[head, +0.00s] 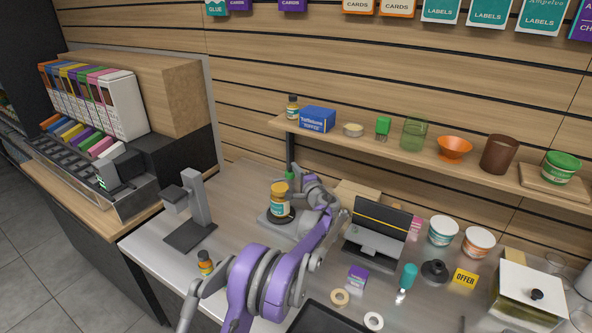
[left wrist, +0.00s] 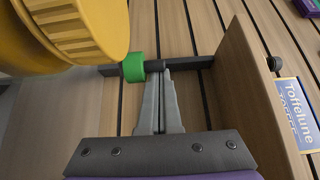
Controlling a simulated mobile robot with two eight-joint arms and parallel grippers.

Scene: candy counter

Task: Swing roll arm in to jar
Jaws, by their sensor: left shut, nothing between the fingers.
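A jar with a yellow lid and teal label (head: 280,203) stands on a grey stand (head: 272,222) on the counter. Its ridged yellow lid fills the top left of the left wrist view (left wrist: 85,28). Behind it is a green roll (head: 290,175) on a dark arm, also seen in the left wrist view as the green roll (left wrist: 134,68) and dark bar (left wrist: 187,63). My left gripper (head: 299,180) is shut and empty. In the left wrist view its fingertips (left wrist: 165,74) are at the bar, just right of the roll; contact cannot be told. My right gripper is not in view.
A wooden shelf (head: 400,157) with a blue Toffelune box (head: 317,119) is close to the gripper's right. A black-screened device (head: 380,225) stands right of my arm. A grey press-like stand (head: 190,213) and small bottle (head: 206,263) are at left.

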